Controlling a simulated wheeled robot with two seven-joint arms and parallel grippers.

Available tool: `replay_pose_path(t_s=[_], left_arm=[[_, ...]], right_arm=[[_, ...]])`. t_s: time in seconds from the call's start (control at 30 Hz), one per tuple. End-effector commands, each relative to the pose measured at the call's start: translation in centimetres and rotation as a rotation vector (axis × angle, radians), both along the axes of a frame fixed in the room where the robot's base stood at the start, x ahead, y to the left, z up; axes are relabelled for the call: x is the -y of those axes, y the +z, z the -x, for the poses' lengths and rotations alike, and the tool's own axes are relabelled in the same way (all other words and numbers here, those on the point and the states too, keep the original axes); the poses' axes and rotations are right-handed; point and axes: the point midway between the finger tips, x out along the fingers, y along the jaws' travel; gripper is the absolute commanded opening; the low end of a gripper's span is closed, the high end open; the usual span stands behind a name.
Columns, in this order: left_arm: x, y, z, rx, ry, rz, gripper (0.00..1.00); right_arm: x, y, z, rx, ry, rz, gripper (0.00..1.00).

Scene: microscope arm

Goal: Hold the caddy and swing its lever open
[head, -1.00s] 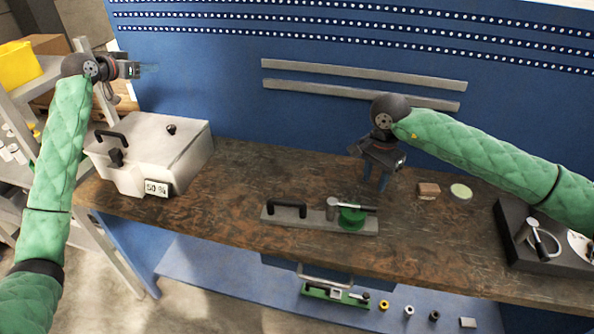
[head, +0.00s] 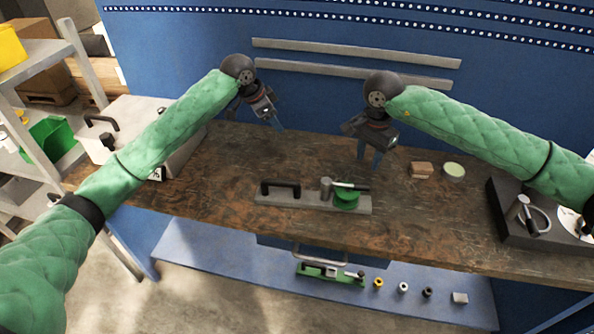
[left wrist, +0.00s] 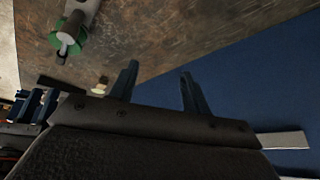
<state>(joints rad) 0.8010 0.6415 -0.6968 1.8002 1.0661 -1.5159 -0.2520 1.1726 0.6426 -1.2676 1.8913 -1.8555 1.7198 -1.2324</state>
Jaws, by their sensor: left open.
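The caddy (head: 308,200) is a grey bar on the workbench with a black handle (head: 281,186) at its left end. At its right end are a green disc (head: 346,200) and a grey lever (head: 347,185) lying across it, pointing right. The green disc also shows at the top left of the left wrist view (left wrist: 57,33). My left gripper (head: 275,123) is open and empty, above and behind the handle, clear of the caddy. My right gripper (head: 369,157) looks open and empty, its fingers apart, behind and above the lever end.
A white box (head: 125,110) stands at the bench's left, partly hidden by my left arm. A brown block (head: 421,169), a pale green disc (head: 454,170) and a black tray (head: 510,230) lie to the right. The bench (head: 225,205) around the caddy is clear.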

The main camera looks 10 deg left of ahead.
Motion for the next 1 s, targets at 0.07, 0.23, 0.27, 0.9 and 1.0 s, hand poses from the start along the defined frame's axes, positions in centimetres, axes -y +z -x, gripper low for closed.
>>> replay_pose_path(t_s=[0.07,0.23,0.27,0.9,1.0], left_arm=[[2.4,-1.6,1.7,-0.042,-0.061,-0.064,0.47],[6.1,-5.2,5.6,-0.134,-0.18,-0.207,0.47],[6.6,-5.7,6.2,-0.147,-0.198,-0.231,0.47],[8.6,-12.2,10.9,-0.247,-0.318,-0.408,0.47],[8.6,-13.6,10.8,-0.246,-0.318,-0.408,0.47]], right_arm=[[0.0,0.0,0.0,0.0,0.0,0.0,0.36],[0.0,0.0,0.0,0.0,0.0,0.0,0.36],[0.0,0.0,0.0,0.0,0.0,0.0,0.36],[0.0,0.0,0.0,0.0,0.0,0.0,0.36],[0.0,0.0,0.0,0.0,0.0,0.0,0.36]])
